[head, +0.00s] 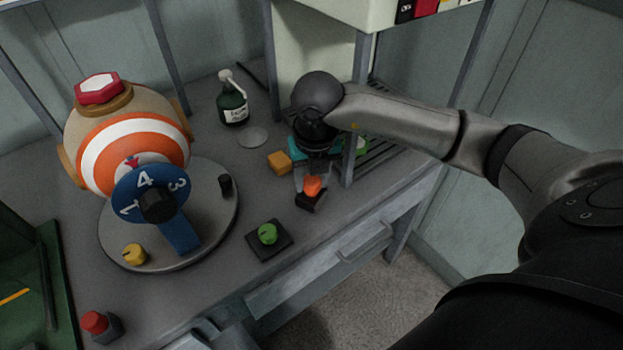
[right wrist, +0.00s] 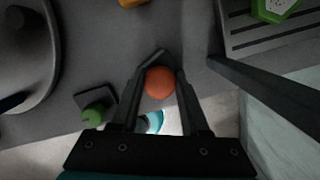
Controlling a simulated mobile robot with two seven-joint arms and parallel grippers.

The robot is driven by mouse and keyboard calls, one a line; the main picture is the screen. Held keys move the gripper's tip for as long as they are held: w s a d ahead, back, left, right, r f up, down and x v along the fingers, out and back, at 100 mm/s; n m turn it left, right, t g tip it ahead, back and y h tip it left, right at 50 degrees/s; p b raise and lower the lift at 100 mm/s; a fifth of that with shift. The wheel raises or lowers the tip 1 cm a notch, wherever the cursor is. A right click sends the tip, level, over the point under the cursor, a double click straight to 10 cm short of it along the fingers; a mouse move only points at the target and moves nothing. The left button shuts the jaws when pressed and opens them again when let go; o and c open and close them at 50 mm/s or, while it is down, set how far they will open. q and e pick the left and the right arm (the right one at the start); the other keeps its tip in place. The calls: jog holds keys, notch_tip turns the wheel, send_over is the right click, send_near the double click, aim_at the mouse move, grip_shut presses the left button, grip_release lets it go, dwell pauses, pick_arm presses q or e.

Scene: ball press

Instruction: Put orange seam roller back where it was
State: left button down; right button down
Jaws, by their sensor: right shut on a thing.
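The orange seam roller (head: 312,186) shows as a rounded orange knob near the front edge of the grey bench. It also shows in the right wrist view (right wrist: 159,82), between the two dark fingers. My right gripper (head: 309,194) points down and is shut on the roller; in the right wrist view the gripper (right wrist: 162,62) has its fingertips close together just beyond the orange knob. The roller's lower part is hidden, and I cannot tell whether it touches the bench. My left gripper is not in view.
A green knob on a dark square base (head: 268,234) stands left of the roller. A yellow-orange block (head: 279,162) lies behind it. A grey post (head: 355,130) and slatted rack (head: 400,150) are close on the right. A striped ball machine (head: 130,150) stands on a round plate at left.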

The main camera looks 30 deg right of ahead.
jog(key=c, duration=0.9)
grip_release()
jog(key=shift+f, duration=0.1)
jog(key=o, duration=0.5)
